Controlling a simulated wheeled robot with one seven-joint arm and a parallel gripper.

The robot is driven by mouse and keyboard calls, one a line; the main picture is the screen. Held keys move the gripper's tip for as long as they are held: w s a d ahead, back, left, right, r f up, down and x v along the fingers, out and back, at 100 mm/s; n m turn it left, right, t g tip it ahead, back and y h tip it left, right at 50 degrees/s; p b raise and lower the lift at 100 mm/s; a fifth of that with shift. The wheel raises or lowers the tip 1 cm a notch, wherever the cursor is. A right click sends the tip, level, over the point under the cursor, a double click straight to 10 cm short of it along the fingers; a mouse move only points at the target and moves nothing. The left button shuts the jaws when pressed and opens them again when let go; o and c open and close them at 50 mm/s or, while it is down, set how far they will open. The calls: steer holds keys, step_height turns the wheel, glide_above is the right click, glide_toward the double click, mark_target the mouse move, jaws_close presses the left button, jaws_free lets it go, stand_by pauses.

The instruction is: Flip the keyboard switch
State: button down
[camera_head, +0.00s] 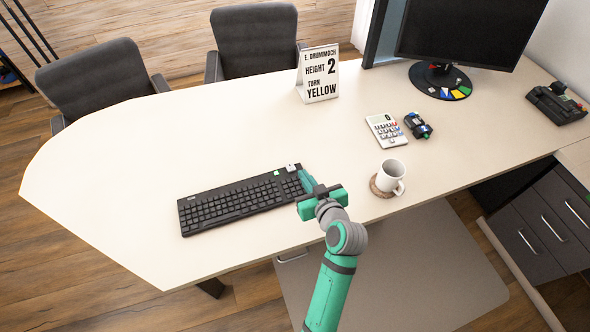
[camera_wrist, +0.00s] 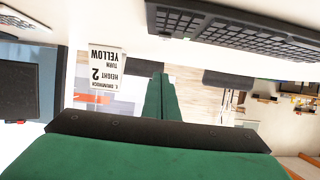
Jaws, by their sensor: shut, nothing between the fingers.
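A black keyboard (camera_head: 235,201) lies on the pale desk, left of my gripper. A small white piece (camera_head: 291,167), perhaps the switch, and a small green spot (camera_head: 277,172) show at its upper right end. My gripper (camera_head: 303,173) is over or beside the keyboard's right end, its fingers close to the white piece; I cannot tell if they touch. The fingers hide part of that end. In the wrist view, which is upside down, the keyboard (camera_wrist: 235,28) runs along the top right. My gripper's green fingers (camera_wrist: 160,80) are together and empty; no switch is clear there.
A white mug (camera_head: 391,175) on a round coaster (camera_head: 376,187) stands right of my gripper. Behind it are a calculator (camera_head: 386,130) and a small dark device (camera_head: 418,125). A sign (camera_head: 319,74) and monitor (camera_head: 470,30) stand farther back. The desk's left side is clear.

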glide_above(295, 176)
steer(key=f, duration=0.3)
steer(key=shift+w+a+f, duration=0.1)
steer(key=shift+w+f, duration=0.2)
step_height(295, 176, down, 2)
steer(key=shift+s+f, duration=0.1)
steer(key=shift+f, duration=0.15)
steer(key=shift+s+f, duration=0.1)
steer(key=shift+f, duration=0.75)
steer(key=shift+s+f, duration=0.1)
steer(key=shift+f, duration=0.3)
steer(key=shift+r, duration=0.2)
steer(key=shift+r, duration=0.65)
